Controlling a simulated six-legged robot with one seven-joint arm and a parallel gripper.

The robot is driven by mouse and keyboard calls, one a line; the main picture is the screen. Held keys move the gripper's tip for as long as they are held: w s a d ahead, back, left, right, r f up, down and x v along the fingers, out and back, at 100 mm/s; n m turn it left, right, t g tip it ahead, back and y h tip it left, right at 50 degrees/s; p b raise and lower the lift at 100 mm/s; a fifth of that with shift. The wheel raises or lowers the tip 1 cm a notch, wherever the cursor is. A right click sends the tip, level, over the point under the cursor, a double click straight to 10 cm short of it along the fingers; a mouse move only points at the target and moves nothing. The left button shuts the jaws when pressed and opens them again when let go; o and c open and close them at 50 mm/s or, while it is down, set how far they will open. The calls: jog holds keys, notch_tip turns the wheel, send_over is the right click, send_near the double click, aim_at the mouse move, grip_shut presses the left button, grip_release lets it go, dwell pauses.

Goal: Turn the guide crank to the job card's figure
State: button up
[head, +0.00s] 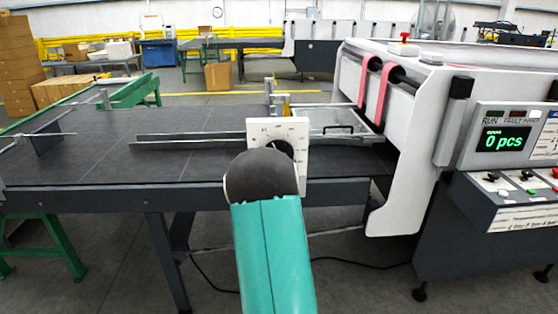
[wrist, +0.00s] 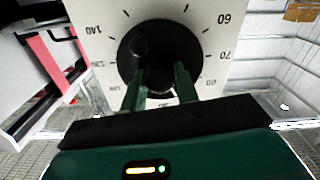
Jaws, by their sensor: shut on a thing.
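The guide crank (wrist: 160,38) is a black round disc with a small knob at its upper left in the wrist view. It sits on a white dial plate (wrist: 205,15) with printed figures, including 60, 70 and 140, seen upside down or tilted. My gripper (wrist: 160,78) has its two green fingers shut on the crank's middle part; the exact grip is partly hidden. In the head view the dial plate (head: 299,130) stands at the table's front edge, and my arm covers the crank and gripper. I cannot make out a job card's figure.
The dark feed table (head: 80,150) carries a long guide rail (head: 190,137). To the right stands the white folder gluer (head: 400,150) with pink belts (head: 364,82) and a display (head: 503,140) reading 0 pcs. Buttons and labels sit below it.

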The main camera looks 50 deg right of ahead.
jog(key=n, duration=1.3)
dwell(0.5)
jog(key=o, duration=1)
jog(key=shift+c, duration=0.2)
jog(key=shift+a, duration=0.15)
jog(key=v, duration=1.3)
jog(key=shift+s+a, duration=0.2)
jog(key=shift+s, duration=0.1)
